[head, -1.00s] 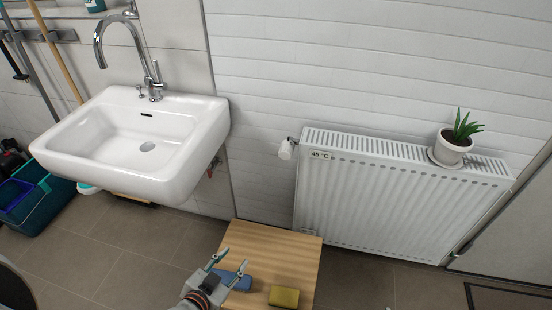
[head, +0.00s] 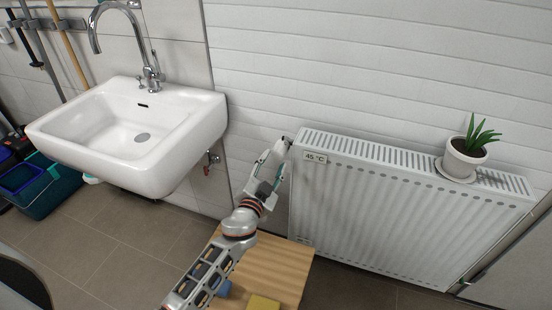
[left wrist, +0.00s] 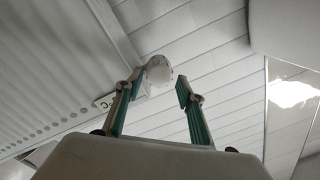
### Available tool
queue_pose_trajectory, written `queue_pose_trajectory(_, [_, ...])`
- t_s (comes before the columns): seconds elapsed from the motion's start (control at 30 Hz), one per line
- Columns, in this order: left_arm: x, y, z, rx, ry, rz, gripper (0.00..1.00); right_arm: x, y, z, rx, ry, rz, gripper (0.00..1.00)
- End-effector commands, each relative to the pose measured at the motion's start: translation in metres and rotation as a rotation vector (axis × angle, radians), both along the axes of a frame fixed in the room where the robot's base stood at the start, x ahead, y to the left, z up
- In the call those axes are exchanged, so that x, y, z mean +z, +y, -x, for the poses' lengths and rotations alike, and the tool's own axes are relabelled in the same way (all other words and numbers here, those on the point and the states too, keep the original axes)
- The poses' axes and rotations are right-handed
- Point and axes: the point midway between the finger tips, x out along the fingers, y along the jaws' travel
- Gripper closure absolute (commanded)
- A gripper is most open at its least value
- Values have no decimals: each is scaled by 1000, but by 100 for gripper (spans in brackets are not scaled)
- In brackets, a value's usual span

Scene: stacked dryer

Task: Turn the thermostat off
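The thermostat is a white rounded knob at the upper left corner of the white radiator (head: 400,205). In the left wrist view the knob (left wrist: 159,71) shows near the tips of my left gripper (left wrist: 160,80), which is open with its two green-padded fingers apart. The knob appears between or just beyond the fingertips; I cannot tell whether they touch it. In the head view my left gripper (head: 275,165) reaches up beside the radiator and largely hides the knob. My right gripper is not in view.
A potted plant (head: 464,155) stands on the radiator's right end. A white sink (head: 140,125) with a chrome faucet is at left. A low wooden table (head: 280,265) with a blue and a yellow item (head: 262,302) is below my left arm. The tiled wall is behind.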

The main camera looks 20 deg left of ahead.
Motion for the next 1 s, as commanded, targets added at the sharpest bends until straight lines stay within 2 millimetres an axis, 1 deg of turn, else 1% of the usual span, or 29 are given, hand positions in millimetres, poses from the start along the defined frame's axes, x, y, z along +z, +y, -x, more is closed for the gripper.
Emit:
queue_pose_trajectory(0.03, [0,0,-8,0,0,-1,62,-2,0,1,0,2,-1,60])
queue_pose_trajectory(0.1, [-1,0,-17,-1,1,-1,62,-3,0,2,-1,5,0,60])
queue_pose_trajectory(0.23, [-2,0,-27,0,1,0,62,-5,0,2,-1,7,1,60])
queue_pose_trajectory(0.37, [-1,0,-32,0,1,0,62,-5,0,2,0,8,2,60])
queue_pose_trajectory(0.6, [-1,0,-32,0,1,0,62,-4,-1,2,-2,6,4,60])
queue_pose_trajectory(0.67, [-1,0,-32,0,1,0,78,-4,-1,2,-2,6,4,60])
queue_pose_trajectory(0.7, [-1,0,-32,0,1,0,88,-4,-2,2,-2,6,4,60])
queue_pose_trajectory(0.73, [-1,1,-32,0,1,0,91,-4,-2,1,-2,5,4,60])
queue_pose_trajectory(1.0, [-1,1,-32,0,2,-12,91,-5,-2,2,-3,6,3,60])
